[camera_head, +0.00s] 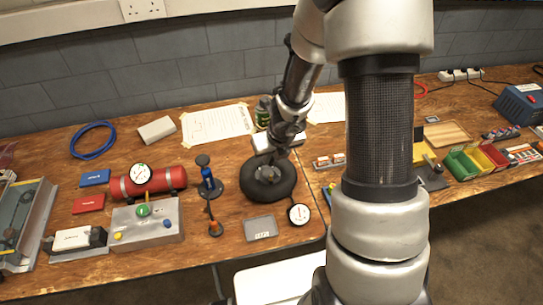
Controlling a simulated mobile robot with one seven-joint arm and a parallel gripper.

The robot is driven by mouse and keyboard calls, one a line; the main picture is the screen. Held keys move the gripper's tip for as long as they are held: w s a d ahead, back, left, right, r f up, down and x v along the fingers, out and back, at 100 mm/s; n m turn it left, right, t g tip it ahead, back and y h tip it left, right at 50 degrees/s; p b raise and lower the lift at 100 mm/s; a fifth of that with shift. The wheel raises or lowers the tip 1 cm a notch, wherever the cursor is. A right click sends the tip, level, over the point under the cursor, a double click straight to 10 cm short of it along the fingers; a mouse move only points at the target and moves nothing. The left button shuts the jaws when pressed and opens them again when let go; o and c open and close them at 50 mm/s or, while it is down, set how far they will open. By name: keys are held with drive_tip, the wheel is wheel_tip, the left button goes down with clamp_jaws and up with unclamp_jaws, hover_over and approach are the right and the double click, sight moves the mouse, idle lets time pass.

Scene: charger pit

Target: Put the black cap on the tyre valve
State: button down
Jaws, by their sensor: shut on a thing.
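The black tyre (247,186) lies flat on the wooden bench in the middle of the head view, with a grey hub. My gripper (268,166) points down over the middle of the tyre, close to the hub. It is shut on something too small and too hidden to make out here. I cannot pick out the tyre valve or the black cap. I cannot tell whether the fingertips touch the wheel.
A blue and black hand pump (208,182) stands just left of the tyre. A round gauge (299,214) and a grey tray (260,228) lie in front. A dark bottle (263,112) stands behind. A red cylinder (165,180) lies further left.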

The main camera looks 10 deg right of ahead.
sight(272, 165)
drive_tip(key=shift+f+b, duration=2.25)
drive_tip(key=shift+f+b, duration=1.4)
drive_tip(key=c, duration=1.6)
unclamp_jaws()
drive_tip(key=shift+c, duration=0.2)
drive_tip(key=shift+r, duration=0.1)
drive_tip(key=a+p+v, duration=0.1)
drive_tip(key=p+v, duration=1.1)
drive_tip(key=v, duration=0.5)
drive_tip(key=shift+s+d+p, duration=0.15)
drive_tip(key=shift+d+p, duration=0.15)
drive_tip(key=shift+d, duration=0.15)
drive_tip(key=shift+r, duration=0.1)
